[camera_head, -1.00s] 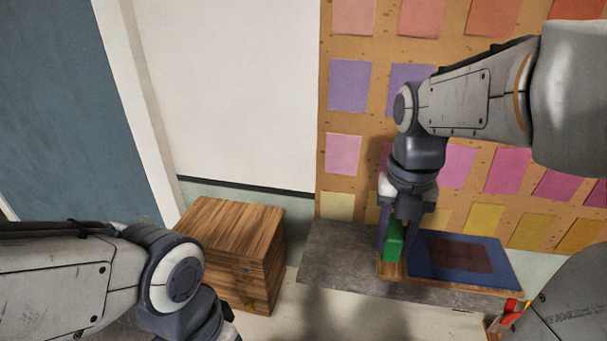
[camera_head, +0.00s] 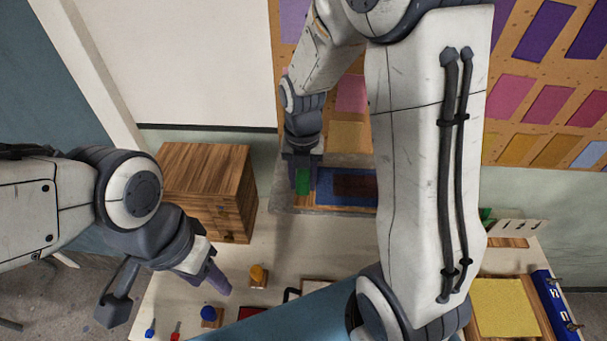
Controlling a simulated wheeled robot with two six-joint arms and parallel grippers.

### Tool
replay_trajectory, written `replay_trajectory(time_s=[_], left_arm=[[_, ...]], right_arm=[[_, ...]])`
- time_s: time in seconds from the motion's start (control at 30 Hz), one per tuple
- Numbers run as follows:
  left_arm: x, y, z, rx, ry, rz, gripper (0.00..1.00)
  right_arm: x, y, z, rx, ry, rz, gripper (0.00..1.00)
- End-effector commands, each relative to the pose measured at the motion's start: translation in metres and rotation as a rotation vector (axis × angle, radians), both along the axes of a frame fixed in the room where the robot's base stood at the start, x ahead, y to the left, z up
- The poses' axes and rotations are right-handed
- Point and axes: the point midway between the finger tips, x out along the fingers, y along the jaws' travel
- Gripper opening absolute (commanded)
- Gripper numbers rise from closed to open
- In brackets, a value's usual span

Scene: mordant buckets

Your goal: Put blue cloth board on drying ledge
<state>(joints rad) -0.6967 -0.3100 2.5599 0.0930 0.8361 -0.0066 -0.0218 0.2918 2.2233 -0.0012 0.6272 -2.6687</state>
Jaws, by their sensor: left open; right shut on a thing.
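The blue cloth board (camera_head: 368,188) has a brown patch in its middle, a wooden strip at its left end and a green handle (camera_head: 303,183). My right gripper (camera_head: 303,176) is shut on the green handle from above. The board lies over the grey drying ledge (camera_head: 284,192) below the swatch wall; whether it rests fully on it I cannot tell. My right arm hides the board's right end. My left gripper (camera_head: 168,289) is open and empty, at lower left over the table's edge, well away from the board.
A wooden drawer box (camera_head: 205,180) stands left of the ledge. On the pale table are a yellow-topped piece (camera_head: 257,275), a blue-topped piece (camera_head: 209,313), a yellow board (camera_head: 498,306) and a blue rack (camera_head: 555,305). My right arm crosses the middle of the view.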

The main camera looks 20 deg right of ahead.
Motion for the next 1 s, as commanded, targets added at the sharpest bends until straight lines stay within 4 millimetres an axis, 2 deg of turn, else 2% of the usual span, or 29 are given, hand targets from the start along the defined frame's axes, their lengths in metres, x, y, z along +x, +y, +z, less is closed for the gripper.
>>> replay_trajectory(time_s=[0.3,0.33,0.4,0.67,0.83,1.0], left_arm=[[0.0,0.0,-0.004,0.0,0.0,0.0,0.5],[0.0,0.0,-0.004,0.0,0.0,0.0,0.5],[0.0,0.0,-0.003,0.0,0.0,0.0,0.5],[0.0,0.0,-0.003,0.0,0.0,0.0,0.5],[0.0,0.0,-0.002,0.0,0.0,0.0,0.5],[0.0,0.0,-0.009,0.0,0.0,-0.001,0.5]], right_arm=[[0.0,0.0,-0.004,0.0,-0.001,0.0,0.0],[0.0,0.0,-0.004,0.0,-0.001,0.0,0.43],[0.0,0.0,-0.003,0.0,-0.001,0.0,0.7],[0.0,0.0,-0.003,0.0,-0.001,0.0,0.7],[0.001,0.0,0.005,0.0,-0.003,0.0,0.7],[0.002,0.0,0.034,0.001,-0.01,0.0,0.7]])
